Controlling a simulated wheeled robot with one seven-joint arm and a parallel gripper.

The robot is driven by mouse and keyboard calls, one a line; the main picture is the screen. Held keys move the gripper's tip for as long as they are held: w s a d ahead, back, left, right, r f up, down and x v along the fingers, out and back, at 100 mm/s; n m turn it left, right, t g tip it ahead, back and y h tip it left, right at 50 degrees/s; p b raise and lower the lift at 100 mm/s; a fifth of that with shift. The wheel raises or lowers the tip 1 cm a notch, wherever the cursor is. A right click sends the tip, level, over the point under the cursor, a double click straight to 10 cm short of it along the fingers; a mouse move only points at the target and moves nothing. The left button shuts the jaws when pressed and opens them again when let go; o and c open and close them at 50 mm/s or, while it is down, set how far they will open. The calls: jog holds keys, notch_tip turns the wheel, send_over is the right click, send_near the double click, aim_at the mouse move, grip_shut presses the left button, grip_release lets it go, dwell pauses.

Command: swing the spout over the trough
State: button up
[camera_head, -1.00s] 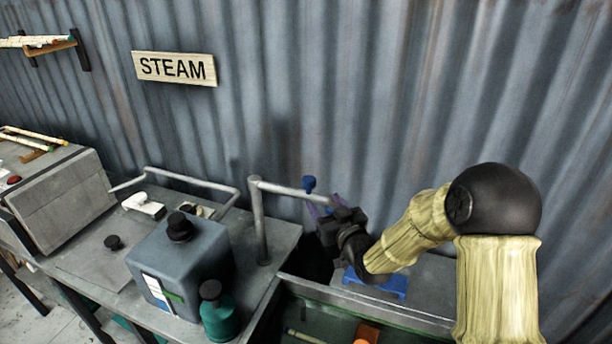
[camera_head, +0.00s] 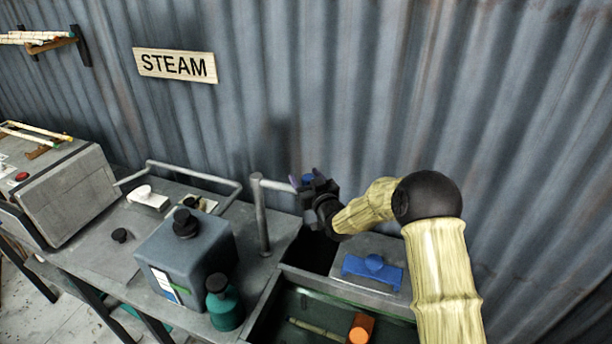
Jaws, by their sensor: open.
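The spout (camera_head: 276,185) is a grey pipe that runs right from the top of an upright post (camera_head: 261,222) on the bench. Its far end is hidden by my gripper. The trough (camera_head: 268,318) is an open dark tank at the bottom, in front of and below the spout. A pale rod (camera_head: 318,329) and an orange block (camera_head: 361,328) are in it.
A grey lid (camera_head: 350,246) with a blue handle (camera_head: 373,270) is behind the trough. A blue-grey canister (camera_head: 180,255) and a teal bottle (camera_head: 224,305) stand on the bench left of the post. A corrugated wall (camera_head: 400,90) closes the back.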

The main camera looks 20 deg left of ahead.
grip_shut()
jog(key=shift+s+a+b, duration=0.2)
jog(key=shift+s+b, duration=0.05)
jog(key=shift+b, duration=0.2)
